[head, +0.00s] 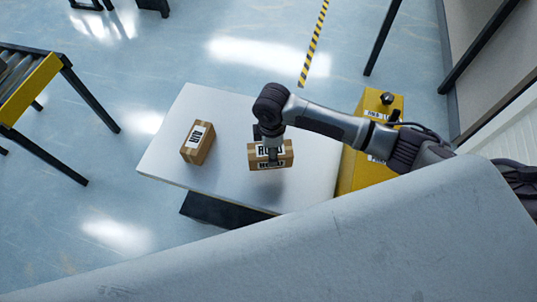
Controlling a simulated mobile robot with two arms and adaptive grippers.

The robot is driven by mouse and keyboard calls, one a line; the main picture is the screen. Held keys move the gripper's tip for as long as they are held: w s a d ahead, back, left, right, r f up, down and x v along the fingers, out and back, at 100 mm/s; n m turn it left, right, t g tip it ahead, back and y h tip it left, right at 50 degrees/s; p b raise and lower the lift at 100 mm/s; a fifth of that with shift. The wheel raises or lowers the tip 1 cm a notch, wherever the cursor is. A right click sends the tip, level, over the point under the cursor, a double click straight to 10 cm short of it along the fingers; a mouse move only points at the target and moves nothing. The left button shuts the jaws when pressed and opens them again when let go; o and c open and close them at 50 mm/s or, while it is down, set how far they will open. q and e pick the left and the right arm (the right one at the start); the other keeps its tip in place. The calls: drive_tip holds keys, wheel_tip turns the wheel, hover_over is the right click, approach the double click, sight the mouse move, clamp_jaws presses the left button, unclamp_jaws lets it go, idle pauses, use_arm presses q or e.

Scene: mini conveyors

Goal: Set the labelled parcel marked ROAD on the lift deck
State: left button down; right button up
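A brown parcel (284,161) with a white label is at the middle of the pale flat top (210,105). Its label seems to begin with "RO"; the rest is partly covered by my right gripper (267,145). That gripper points down, with a dark finger over the parcel's near side and another dark part at its far side. I cannot tell whether it grips, or whether the parcel touches the surface. A second brown parcel (197,143) stands to the left, its label too small to read surely. I cannot tell surely which surface is the lift deck. My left gripper is out of view.
A yellow box-like unit (353,172) with a black knob and small labels stands at the right of the pale top, partly under my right arm. A yellow-edged conveyor (32,91) is at far left. A large grey surface (330,255) fills the foreground.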

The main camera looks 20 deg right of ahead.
drive_tip(key=shift+w+a+f, duration=0.15)
drive_tip(key=shift+w+a, duration=0.05)
drive_tip(key=shift+w, duration=0.05)
drive_tip(key=shift+f, duration=0.35)
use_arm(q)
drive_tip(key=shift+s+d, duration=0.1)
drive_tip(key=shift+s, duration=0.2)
use_arm(e)
drive_tip(key=shift+f, duration=1.65)
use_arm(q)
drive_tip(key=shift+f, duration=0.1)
use_arm(e)
drive_tip(key=shift+f, duration=0.1)
drive_tip(key=o, duration=1.4)
drive_tip(key=shift+o, duration=0.2)
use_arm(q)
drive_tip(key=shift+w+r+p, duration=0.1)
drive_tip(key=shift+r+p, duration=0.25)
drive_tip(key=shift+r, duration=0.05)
use_arm(e)
wheel_tip(320, 180, up, 12)
drive_tip(key=shift+r, duration=0.1)
drive_tip(key=shift+s, duration=0.1)
